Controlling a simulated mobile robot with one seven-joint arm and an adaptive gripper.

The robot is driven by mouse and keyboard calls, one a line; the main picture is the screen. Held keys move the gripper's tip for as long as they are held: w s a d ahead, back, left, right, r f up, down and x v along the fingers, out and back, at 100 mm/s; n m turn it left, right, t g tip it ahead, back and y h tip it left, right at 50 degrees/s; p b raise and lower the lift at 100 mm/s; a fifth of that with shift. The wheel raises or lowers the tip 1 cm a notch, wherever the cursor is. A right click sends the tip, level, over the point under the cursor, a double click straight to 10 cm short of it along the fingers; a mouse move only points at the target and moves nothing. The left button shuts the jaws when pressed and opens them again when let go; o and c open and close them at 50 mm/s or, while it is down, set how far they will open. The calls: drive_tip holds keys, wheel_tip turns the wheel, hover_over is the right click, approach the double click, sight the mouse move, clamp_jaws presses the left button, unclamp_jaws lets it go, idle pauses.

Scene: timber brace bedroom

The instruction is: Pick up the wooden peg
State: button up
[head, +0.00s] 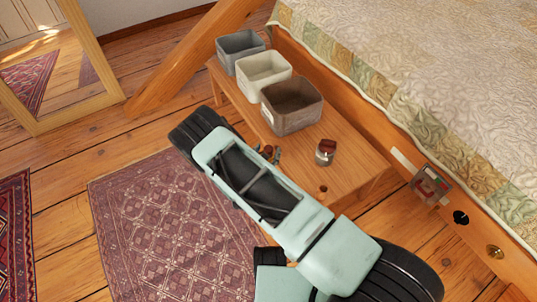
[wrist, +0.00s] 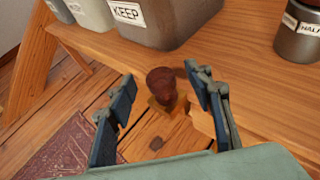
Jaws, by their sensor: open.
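A dark reddish-brown, round-topped wooden piece with a lighter wood base (wrist: 162,88), which looks like the peg, stands near the bench's front edge in the wrist view. My gripper (wrist: 160,78) is open, with one finger on either side of this piece and visible gaps between. In the head view my arm hides most of the gripper and only a small brown part of the piece (head: 267,150) shows. Another small round wooden piece (head: 323,188) is on the bench nearer the front right; I cannot tell whether it is a peg.
The wooden bench (head: 350,160) holds a grey bin (head: 239,46), a cream bin (head: 263,72) and a brown bin (head: 291,106) labelled KEEP. A labelled jar (head: 325,152) stands right of my gripper. The bed (head: 430,60) borders the bench behind.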

drive_tip(key=shift+x, duration=1.2)
drive_tip(key=shift+c, duration=0.6)
drive_tip(key=c, duration=0.9)
drive_tip(key=shift+c, duration=0.2)
